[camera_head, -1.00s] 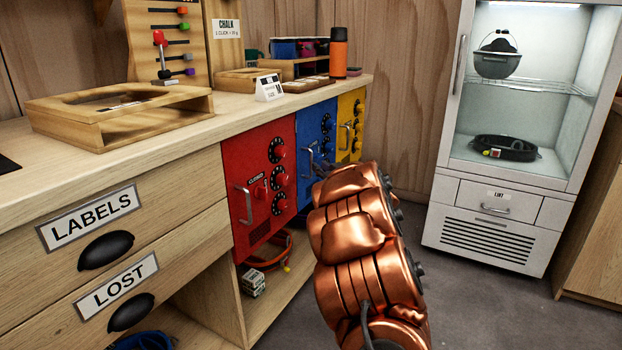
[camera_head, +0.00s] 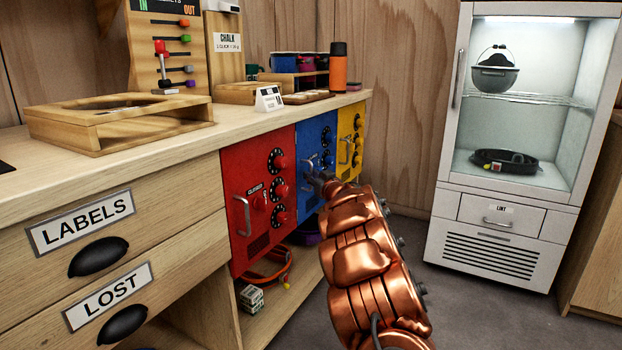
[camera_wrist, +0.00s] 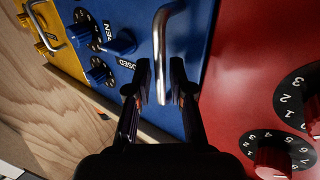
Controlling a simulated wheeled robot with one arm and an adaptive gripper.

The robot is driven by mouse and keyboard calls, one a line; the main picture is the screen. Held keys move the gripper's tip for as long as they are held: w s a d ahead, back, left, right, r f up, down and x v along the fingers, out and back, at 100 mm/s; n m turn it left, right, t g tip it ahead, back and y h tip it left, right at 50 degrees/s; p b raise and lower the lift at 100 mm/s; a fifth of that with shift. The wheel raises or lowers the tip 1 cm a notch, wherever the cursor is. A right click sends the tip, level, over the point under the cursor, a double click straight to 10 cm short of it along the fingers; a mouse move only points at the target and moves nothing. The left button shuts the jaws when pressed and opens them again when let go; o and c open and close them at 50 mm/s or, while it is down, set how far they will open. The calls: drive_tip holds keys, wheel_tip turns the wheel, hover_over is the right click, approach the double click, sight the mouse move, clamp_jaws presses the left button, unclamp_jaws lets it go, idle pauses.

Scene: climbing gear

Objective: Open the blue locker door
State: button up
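The blue locker door (camera_head: 312,140) sits between the red and yellow doors and looks shut. In the wrist view the blue door (camera_wrist: 205,18) has a silver bar handle (camera_wrist: 161,60), dark round dials (camera_wrist: 82,32) and a blue latch lever (camera_wrist: 121,43) beside OPEN and CLOSED lettering. I cannot tell clearly which word the lever points to. My gripper (camera_wrist: 160,82) is open, with one dark finger on each side of the handle and slim gaps showing. In the head view my copper arm reaches to the blue door, and my gripper (camera_head: 318,181) is small and partly hidden there.
The red door (camera_head: 258,200) with its own handle and dials is close on the left; the yellow door (camera_head: 349,128) is on the right. The wooden counter (camera_head: 190,150) overhangs above. A white glass-front fridge (camera_head: 500,245) stands right, with clear floor (camera_head: 455,310) before it.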

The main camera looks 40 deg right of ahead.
drive_tip(key=shift+w+d, duration=0.1)
drive_tip(key=shift+w, duration=0.4)
clamp_jaws()
idle(0.4)
